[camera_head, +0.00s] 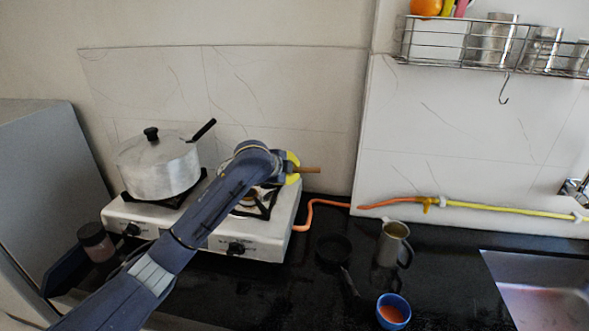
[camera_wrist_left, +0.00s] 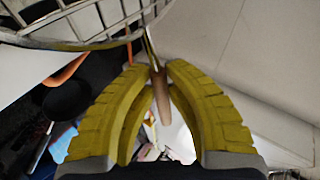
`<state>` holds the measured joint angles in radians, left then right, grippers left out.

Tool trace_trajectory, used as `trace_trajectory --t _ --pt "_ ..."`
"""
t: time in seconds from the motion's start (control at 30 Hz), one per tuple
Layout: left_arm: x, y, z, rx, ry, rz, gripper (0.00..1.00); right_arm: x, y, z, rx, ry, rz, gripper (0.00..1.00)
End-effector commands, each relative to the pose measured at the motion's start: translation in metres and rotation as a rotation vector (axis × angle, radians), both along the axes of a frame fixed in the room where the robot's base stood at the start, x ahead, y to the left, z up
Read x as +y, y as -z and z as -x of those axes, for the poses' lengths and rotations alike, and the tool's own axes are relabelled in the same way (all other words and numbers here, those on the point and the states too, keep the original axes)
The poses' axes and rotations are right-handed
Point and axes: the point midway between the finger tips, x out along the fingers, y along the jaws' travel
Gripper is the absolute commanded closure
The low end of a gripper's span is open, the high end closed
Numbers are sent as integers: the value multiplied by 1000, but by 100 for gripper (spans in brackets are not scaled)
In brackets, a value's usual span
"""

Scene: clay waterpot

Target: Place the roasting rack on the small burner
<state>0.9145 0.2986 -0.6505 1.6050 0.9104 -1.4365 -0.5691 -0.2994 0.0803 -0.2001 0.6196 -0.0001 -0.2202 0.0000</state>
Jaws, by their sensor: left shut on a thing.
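The roasting rack (camera_wrist_left: 85,25) shows in the left wrist view as a curved wire frame at the upper left, with a thin metal stem and a wooden handle (camera_wrist_left: 163,106). My left gripper (camera_wrist_left: 163,68) has yellow fingers shut on the handle near its stem end. In the head view the handle (camera_head: 309,170) sticks out to the right of my left gripper (camera_head: 293,168); my arm hides the wire part. The small burner (camera_head: 264,209) is the right one on the white stove (camera_head: 275,242), below the gripper and partly covered by my arm. My right gripper is not in view.
A lidded pot (camera_head: 158,168) stands on the left burner. An orange hose (camera_head: 320,202) runs right from the stove. A black pan (camera_head: 333,250), a metal mug (camera_head: 391,247) and a blue cup (camera_head: 393,312) stand on the dark counter. A wire shelf (camera_head: 480,55) hangs at upper right.

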Motion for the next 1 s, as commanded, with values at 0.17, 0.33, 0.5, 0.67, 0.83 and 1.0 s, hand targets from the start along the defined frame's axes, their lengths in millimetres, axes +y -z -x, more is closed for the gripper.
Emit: trace_trajectory --t 0.17,0.33,0.5,0.67,0.83,1.0 --pt "0 18 0 2 1 1 100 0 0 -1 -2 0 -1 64" --pt "0 33 1 2 1 1 100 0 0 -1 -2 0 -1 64" --pt "0 45 0 2 1 0 100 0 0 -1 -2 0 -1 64" --pt "0 52 0 0 2 1 100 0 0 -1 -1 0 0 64" --pt "0 55 0 0 2 0 100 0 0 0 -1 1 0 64" --pt "0 56 0 0 2 0 100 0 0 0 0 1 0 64"
